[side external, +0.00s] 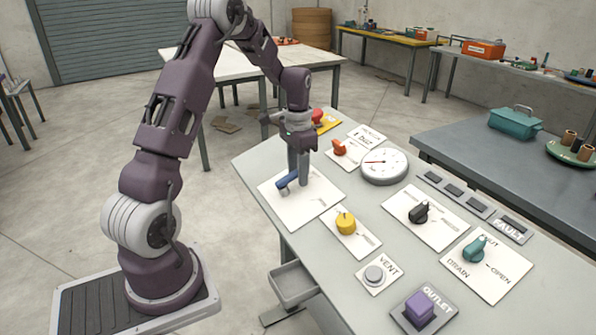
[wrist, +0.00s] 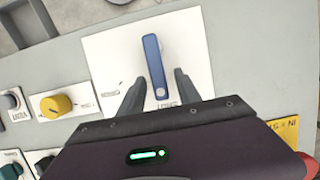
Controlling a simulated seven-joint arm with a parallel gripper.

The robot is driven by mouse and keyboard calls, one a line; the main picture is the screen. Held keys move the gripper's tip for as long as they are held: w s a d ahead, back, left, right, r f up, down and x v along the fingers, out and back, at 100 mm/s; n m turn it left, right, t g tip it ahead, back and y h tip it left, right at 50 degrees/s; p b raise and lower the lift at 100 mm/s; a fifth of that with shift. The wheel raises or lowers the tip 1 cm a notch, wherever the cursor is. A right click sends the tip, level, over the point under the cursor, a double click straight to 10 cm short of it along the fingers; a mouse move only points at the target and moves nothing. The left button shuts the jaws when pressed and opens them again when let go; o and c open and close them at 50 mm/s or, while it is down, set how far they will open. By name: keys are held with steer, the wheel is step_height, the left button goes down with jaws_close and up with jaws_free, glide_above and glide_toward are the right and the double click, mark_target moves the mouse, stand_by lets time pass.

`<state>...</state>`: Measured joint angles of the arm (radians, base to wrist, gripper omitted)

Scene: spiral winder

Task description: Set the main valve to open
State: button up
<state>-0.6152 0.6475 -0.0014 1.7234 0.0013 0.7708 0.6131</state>
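A blue lever (side external: 287,180) is mounted on a white plate (side external: 318,207) at the near left of the bench. In the wrist view the lever (wrist: 153,62) points up the picture, with a round pin at its lower end. The plate (wrist: 193,42) carries two small labels, one left of the lever and one below its pin; their words are hard to read. My gripper (side external: 297,177) points down over the plate. Its open fingers (wrist: 159,92) straddle the lever's lower end, with a visible gap on each side.
A yellow knob (side external: 345,222), an orange-red handle (side external: 339,147) and a round gauge (side external: 384,166) stand close by. A red knob (side external: 317,115) on a yellow plate is behind my gripper. Black and teal knobs, a vent button and a purple outlet knob (side external: 419,308) are farther right.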

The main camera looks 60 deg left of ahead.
steer(key=shift+c, duration=0.2)
jaws_close()
stand_by(1.2)
